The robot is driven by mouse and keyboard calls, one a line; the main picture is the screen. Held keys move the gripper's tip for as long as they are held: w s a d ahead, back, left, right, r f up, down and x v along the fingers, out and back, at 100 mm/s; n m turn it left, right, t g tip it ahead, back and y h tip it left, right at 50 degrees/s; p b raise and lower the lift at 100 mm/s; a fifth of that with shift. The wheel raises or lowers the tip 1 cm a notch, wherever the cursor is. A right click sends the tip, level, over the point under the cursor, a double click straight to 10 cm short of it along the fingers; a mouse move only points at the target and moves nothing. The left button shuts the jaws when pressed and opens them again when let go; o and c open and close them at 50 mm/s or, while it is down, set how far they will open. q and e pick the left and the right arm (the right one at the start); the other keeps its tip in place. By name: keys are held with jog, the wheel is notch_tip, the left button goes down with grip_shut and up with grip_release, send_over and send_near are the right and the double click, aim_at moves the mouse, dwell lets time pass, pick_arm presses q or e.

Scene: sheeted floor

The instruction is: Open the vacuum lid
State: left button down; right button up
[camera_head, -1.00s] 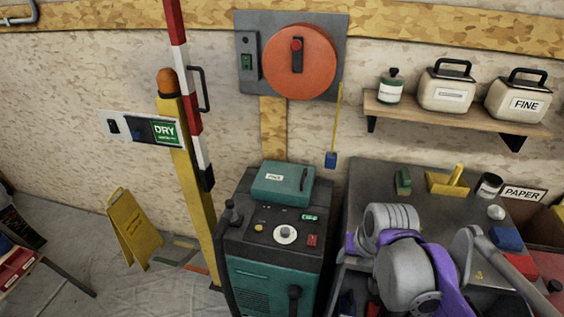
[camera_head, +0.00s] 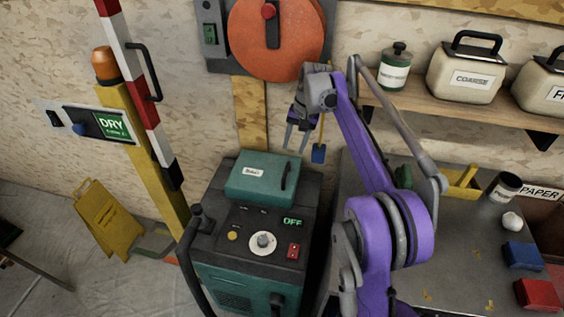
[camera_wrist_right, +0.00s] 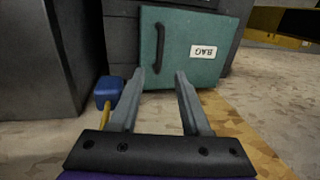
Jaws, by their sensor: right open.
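The vacuum (camera_head: 255,240) is a dark and teal floor unit with a dial, a red switch and a display reading OFF. Its teal lid (camera_head: 262,178) on top looks shut and bears a white label and a black handle (camera_head: 290,180) on its right side. In the right wrist view the lid (camera_wrist_right: 190,60) carries a label reading BAG, and its handle (camera_wrist_right: 160,47) is upright at its left. My right gripper (camera_head: 296,140) is open and empty, above and just behind the lid's right end, apart from the handle. My left gripper is out of view.
A yellow cord with a blue end (camera_head: 318,153) hangs beside my right gripper. A red-and-white barrier pole (camera_head: 140,90) stands left of the vacuum. A grey worktable (camera_head: 440,240) with several items is at the right. A shelf (camera_head: 450,105) holds canisters.

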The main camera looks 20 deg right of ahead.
aim_at(286, 170)
jog(key=f, duration=0.3)
jog(key=a+f, duration=0.1)
jog(key=f, duration=0.2)
jog(key=w+f+b, duration=0.1)
jog(key=f, duration=0.2)
jog(key=shift+a+f, duration=0.35)
jog(key=shift+f, duration=0.05)
grip_shut()
dwell(0.9)
